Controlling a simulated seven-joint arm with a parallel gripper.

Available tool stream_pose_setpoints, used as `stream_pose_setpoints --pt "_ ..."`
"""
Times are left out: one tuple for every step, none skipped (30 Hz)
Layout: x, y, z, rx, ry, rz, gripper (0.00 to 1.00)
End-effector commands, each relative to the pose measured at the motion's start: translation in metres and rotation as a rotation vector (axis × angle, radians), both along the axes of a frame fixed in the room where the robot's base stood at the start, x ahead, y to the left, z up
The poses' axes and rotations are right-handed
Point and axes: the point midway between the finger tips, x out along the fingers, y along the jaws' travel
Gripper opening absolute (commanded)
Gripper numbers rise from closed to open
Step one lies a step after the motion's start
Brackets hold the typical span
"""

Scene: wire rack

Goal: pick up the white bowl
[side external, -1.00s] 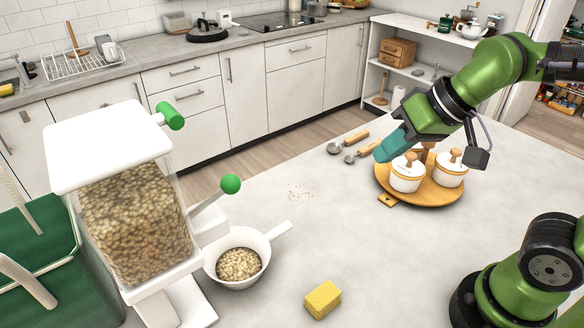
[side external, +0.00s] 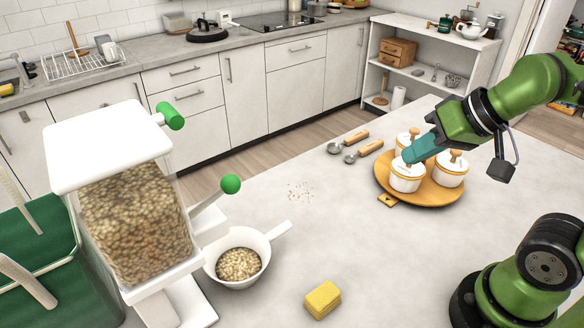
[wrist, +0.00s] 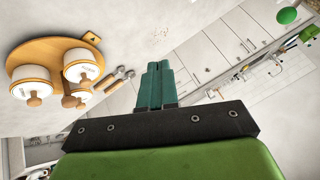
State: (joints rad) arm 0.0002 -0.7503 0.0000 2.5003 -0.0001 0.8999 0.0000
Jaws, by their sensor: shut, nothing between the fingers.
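The white bowl (side external: 275,234) stands on the pale table, under the dispenser's outlet at the lower left of the side view. It has a straight handle pointing to the upper right and holds beige grains (side external: 238,264). My gripper (side external: 407,156) is far off to the upper right of the bowl, in front of or over the lidded white jars in that view. Its teal fingers are together with nothing between them, as the wrist view (wrist: 157,66) also shows. The bowl does not show in the wrist view.
A round wooden tray (side external: 440,197) bears white jars (side external: 406,178) with wooden knobs. A grain dispenser (side external: 135,215) with a green-knobbed lever rises beside the bowl. A yellow sponge (side external: 322,299), two scoops (side external: 352,144) and scattered crumbs (side external: 300,192) lie on the table. Its middle is mostly clear.

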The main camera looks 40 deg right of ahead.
Motion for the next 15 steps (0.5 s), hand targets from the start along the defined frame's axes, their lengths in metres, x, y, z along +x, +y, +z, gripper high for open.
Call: stream_pose_setpoints --pt "0.0 0.0001 0.0 0.0 0.0 0.0 0.0" --pt "0.0 0.0001 0.0 0.0 0.0 0.0 0.0" --pt "0.0 0.0001 0.0 0.0 0.0 0.0 0.0" --pt "0.0 0.0001 0.0 0.0 0.0 0.0 0.0" --pt "0.0 0.0001 0.0 0.0 0.0 0.0 0.0" --pt "0.0 0.0001 0.0 0.0 0.0 0.0 0.0" --pt "0.0001 0.0001 0.0001 0.0 0.0 0.0 0.0" --pt "0.0001 0.0001 0.0001 0.0 0.0 0.0 0.0" --pt "0.0001 0.0001 0.0001 0.0 0.0 0.0 0.0" --pt "0.0001 0.0001 0.0001 0.0 0.0 0.0 0.0" --pt "0.0001 0.0001 0.0001 0.0 0.0 0.0 0.0" --pt "0.0001 0.0001 0.0001 0.0 0.0 0.0 0.02" --pt "0.0001 0.0001 0.0001 0.0 0.0 0.0 0.06" --pt "0.0001 0.0001 0.0001 0.0 0.0 0.0 0.11" --pt "0.0001 0.0001 0.0001 0.0 0.0 0.0 0.17"
